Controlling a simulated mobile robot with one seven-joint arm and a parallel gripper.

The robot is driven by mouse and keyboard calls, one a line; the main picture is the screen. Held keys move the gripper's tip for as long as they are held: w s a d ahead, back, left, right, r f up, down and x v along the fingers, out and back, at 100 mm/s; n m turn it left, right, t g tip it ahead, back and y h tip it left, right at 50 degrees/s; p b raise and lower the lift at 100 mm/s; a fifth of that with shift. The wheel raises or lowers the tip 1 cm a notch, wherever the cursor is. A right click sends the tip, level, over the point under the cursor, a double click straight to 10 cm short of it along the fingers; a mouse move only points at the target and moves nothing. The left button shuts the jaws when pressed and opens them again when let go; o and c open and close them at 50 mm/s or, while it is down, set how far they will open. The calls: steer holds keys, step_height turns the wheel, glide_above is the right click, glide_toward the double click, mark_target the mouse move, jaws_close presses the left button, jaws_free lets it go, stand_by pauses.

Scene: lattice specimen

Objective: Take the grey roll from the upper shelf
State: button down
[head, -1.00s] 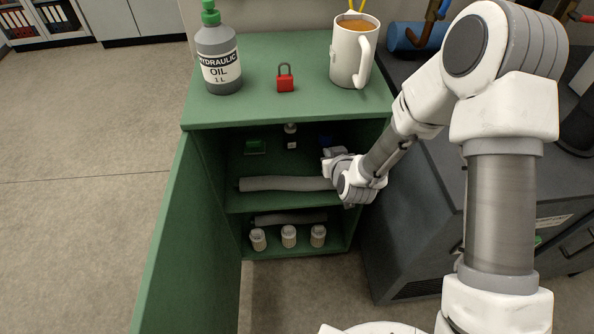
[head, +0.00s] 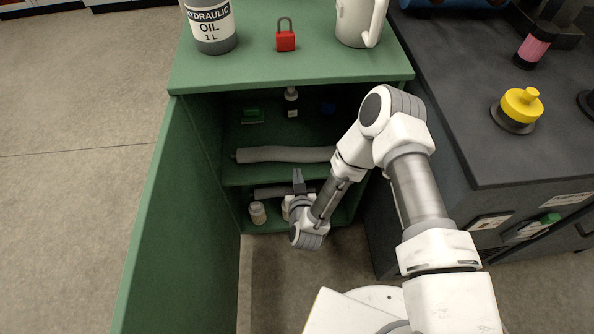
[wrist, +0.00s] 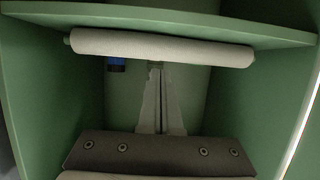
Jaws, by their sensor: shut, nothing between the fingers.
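The grey roll (head: 285,154) lies lengthwise along the upper shelf of the open green cabinet, near the shelf's front edge. In the wrist view the fingers (wrist: 160,72) are together. A pale roll (wrist: 160,47) crosses there beyond the fingertips; I cannot tell for sure which roll it is.
The cabinet door (head: 150,220) stands open at left. A red padlock (head: 285,38) is on top.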

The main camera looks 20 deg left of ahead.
mark_target(294, 155)
steer(key=w+a, duration=0.1)
steer(key=w, duration=0.2)
steer(key=w+a+b, duration=0.1)
steer(key=w+a, duration=0.1)
steer(key=w+a+b, duration=0.1)
steer(key=w, duration=0.2)
steer(key=shift+w+a+f, duration=0.3)
steer(key=shift+a+f, duration=0.05)
steer(key=shift+f, duration=0.05)
steer(key=shift+f+b, duration=0.35)
steer(key=shift+b, duration=0.05)
steer(key=shift+s+d+f, duration=0.1)
steer(key=shift+s, duration=0.05)
steer(key=s+d+p, duration=0.1)
steer(key=s+d, duration=0.2)
steer(key=s, duration=0.2)
steer(key=shift+s+f, duration=0.2)
steer(key=shift+s, duration=0.05)
steer(key=shift+r, duration=0.1)
steer(key=shift+w+r+p, duration=0.2)
steer(key=shift+r+p, duration=0.3)
steer(key=shift+r, duration=0.2)
